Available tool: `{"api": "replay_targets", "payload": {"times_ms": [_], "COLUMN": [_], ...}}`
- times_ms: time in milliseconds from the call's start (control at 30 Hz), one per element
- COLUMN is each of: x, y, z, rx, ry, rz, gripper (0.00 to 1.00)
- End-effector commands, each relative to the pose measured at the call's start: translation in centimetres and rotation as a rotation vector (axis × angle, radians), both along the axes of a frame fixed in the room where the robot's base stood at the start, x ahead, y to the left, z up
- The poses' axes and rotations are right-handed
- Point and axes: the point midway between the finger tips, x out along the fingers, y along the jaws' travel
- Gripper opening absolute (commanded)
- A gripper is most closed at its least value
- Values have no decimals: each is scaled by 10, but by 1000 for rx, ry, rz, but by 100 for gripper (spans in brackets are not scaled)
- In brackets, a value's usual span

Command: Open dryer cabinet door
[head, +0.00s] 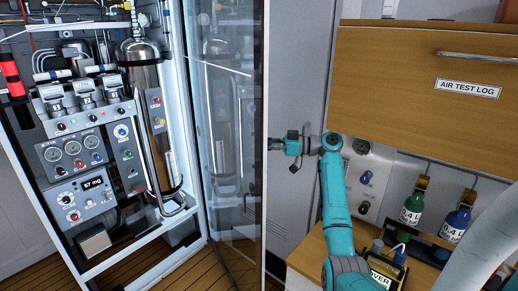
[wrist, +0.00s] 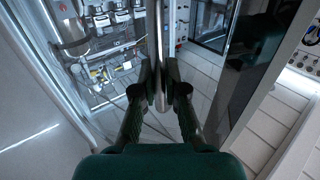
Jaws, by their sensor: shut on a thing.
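The dryer cabinet (head: 196,100) stands at the left in the head view, with its front opening uncovered. Its glass door (head: 225,165) stands swung out from the cabinet's right side, and a steel cylinder is mirrored in the pane. My gripper (head: 276,144) is at the door's free right edge. In the wrist view, my gripper (wrist: 160,92) is shut on the slim upright metal door handle (wrist: 160,45), with one finger on each side. In the head view the handle is too small or hidden to make out.
Inside the cabinet are a steel cylinder (head: 144,95) and a gauge panel (head: 75,155). To the right, a wooden cupboard marked AIR TEST LOG (head: 425,85) hangs above a bench with a green bottle (head: 411,211) and a blue bottle (head: 456,222), close to my arm.

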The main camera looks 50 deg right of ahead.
Motion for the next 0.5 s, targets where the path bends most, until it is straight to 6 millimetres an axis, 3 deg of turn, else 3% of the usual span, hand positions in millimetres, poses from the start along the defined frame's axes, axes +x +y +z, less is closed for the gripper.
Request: {"api": "replay_targets", "payload": {"times_ms": [500], "x": [0], "y": [-5], "z": [-1], "rx": [2], "ry": [3], "rz": [0], "gripper": [0]}}
